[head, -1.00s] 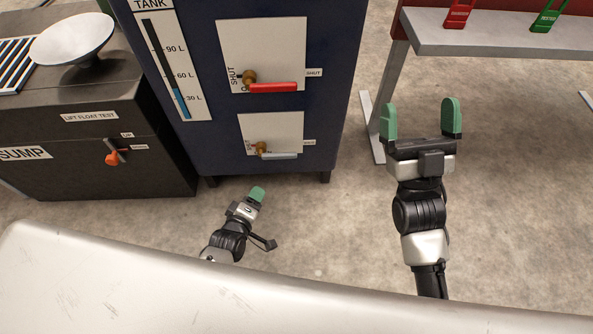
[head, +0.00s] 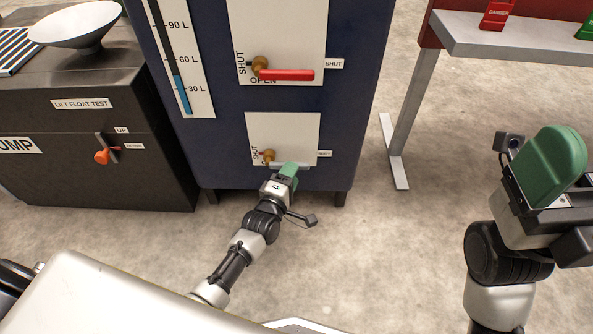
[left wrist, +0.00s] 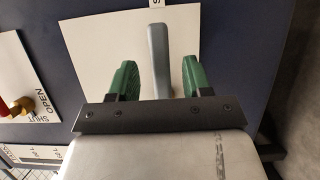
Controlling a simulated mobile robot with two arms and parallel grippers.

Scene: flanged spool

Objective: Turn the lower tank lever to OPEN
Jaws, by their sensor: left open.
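The lower tank lever (head: 302,167) has a grey handle on a brass pivot, on a white plate low on the blue tank cabinet. It points right toward a small tag, level with the plate's lower part. My left gripper (head: 288,170) is open at this handle and hides part of it. In the left wrist view, the grey handle (left wrist: 158,60) stands between the two green fingers of my left gripper (left wrist: 158,80), with a gap on each side. My right gripper (head: 548,165) is at the right edge; only one green finger shows clearly.
Above is a red lever (head: 287,75) on its own white plate, pointing right to a SHUT tag. A black sump box (head: 70,160) with an orange-knobbed lever (head: 103,156) stands left. A grey bench (head: 540,42) stands right. The floor between cabinet and bench is clear.

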